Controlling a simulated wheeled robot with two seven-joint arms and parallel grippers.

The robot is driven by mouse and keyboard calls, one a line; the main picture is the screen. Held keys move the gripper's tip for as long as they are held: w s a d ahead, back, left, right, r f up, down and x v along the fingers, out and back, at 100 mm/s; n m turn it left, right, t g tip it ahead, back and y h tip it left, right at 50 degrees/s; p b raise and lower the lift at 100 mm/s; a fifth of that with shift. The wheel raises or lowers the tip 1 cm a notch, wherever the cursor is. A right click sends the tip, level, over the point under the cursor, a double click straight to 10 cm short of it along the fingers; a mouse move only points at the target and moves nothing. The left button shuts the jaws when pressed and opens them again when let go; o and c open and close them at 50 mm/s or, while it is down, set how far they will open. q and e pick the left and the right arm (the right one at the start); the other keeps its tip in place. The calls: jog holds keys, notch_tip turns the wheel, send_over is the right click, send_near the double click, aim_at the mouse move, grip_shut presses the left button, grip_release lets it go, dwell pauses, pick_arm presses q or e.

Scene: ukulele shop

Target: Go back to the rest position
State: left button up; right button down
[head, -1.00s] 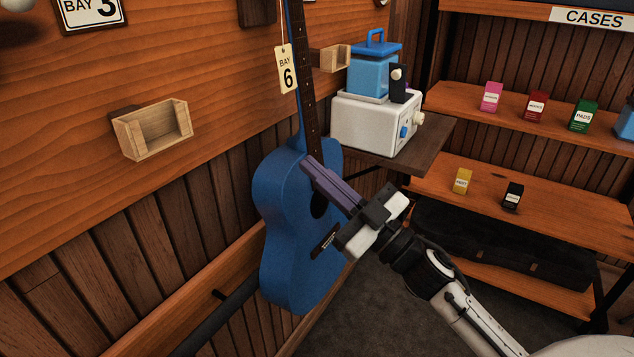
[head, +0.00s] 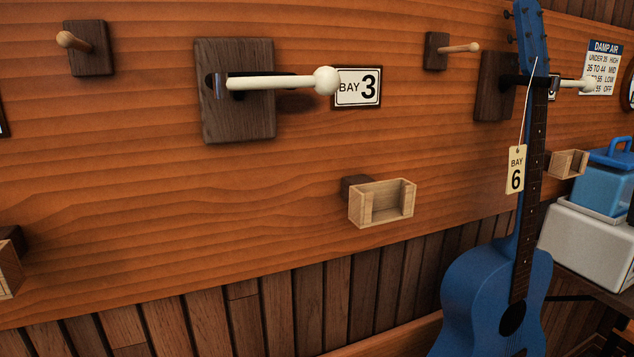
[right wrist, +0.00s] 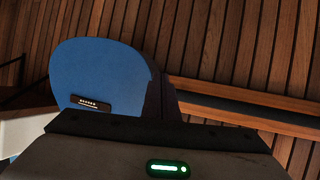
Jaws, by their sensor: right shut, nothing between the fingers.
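The blue ukulele (head: 488,290) hangs on the wall at the right of the head view, its neck upright and a BAY 6 tag (head: 516,170) on a string against it. Its body bottom is cut off by the frame. In the right wrist view the ukulele's blue body (right wrist: 95,75) with its dark bridge lies just beyond my right gripper (right wrist: 160,92). The dark purple fingers are shut and empty, and partly hidden by the gripper housing. Whether they touch the ukulele I cannot tell. Neither arm shows in the head view. My left gripper is not in view.
A small wooden holder (head: 382,203) and smaller pegs (head: 460,48) also stick out. A white machine with a blue top (head: 590,240) stands at the right. A wall rail (right wrist: 245,108) runs beside my right gripper.

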jog(key=s+a+f+g+y, duration=0.1)
jog(key=s+a+f+g, duration=0.3)
jog(key=s+a+f, duration=0.3)
jog(key=s+f, duration=0.2)
jog(key=s, duration=0.2)
jog(key=shift+a+f, duration=0.25)
jog(key=shift+f, duration=0.05)
